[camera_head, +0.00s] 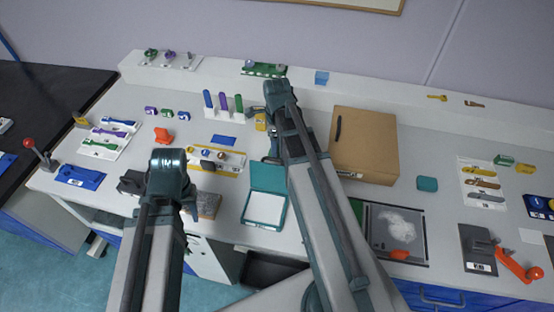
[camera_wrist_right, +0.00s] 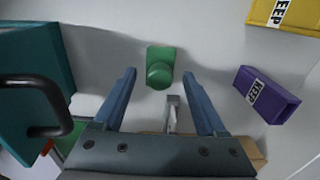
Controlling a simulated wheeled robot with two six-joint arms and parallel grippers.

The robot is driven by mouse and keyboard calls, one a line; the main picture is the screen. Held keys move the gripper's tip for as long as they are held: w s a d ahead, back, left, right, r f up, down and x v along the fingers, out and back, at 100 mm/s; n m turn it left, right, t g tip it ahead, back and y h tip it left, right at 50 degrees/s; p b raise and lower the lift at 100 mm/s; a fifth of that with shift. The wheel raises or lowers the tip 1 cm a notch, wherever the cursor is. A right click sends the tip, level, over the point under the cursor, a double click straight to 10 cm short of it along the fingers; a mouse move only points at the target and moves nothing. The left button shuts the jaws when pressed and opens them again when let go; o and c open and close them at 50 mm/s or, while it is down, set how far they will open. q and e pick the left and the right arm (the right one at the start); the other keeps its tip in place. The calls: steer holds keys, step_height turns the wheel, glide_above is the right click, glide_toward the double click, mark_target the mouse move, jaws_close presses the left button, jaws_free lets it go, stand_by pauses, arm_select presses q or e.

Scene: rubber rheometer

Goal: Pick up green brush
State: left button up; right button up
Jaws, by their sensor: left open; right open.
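A green piece with a rounded knob (camera_wrist_right: 160,70) shows in the right wrist view, just beyond and between the spread fingertips of my right gripper (camera_wrist_right: 163,85); it looks like the green brush seen nearly end-on. Nothing is held. In the head view a green upright handle (camera_head: 239,104) stands beside a purple one (camera_head: 223,101) and a blue one (camera_head: 207,99). My right gripper (camera_head: 271,155) is to the right of and nearer than these, partly hidden by its arm. My left gripper (camera_head: 190,211) is low over the front left of the bench, largely hidden by its own arm.
A brown box (camera_head: 365,150) stands right of my right arm. An open teal case (camera_head: 265,208) lies in front. In the right wrist view, a purple labelled block (camera_wrist_right: 268,95) and a yellow one (camera_wrist_right: 285,15) are at right, and a teal body with a black handle (camera_wrist_right: 50,90) at left.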

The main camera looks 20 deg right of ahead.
arm_select(q)
steer(key=shift+f, duration=0.65)
arm_select(e)
steer(key=shift+f, duration=0.65)
steer(key=shift+r, duration=0.1)
arm_select(q)
steer(key=shift+r, duration=0.1)
arm_select(e)
jaws_close()
steer(key=shift+r, duration=0.1)
step_height(320, 180, up, 10)
steer(key=p, duration=1)
arm_select(q)
step_height(320, 180, up, 10)
